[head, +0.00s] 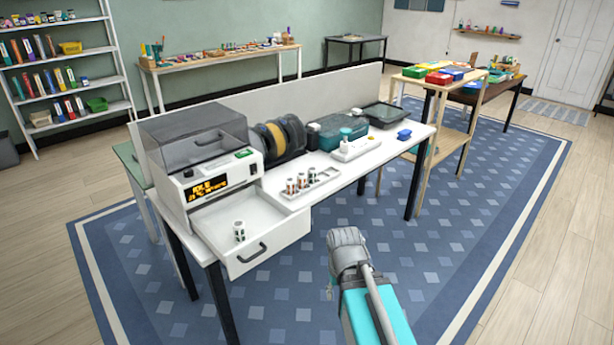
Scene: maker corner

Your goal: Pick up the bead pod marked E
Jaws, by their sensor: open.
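Several small white bead pods with dark and reddish markings are in the head view. One pod (239,231) stands upright in the open white drawer (275,243) of the machine at the table's left end. Three more pods, left (291,186), middle (302,182) and right (312,176), stand in a row in a shallow white tray (330,178). Their letters are too small to read, so I cannot tell which is marked E. My arm shows in front of the table, well apart from the pods; I cannot make out my gripper.
The machine (205,165) has a grey lid and lit display.

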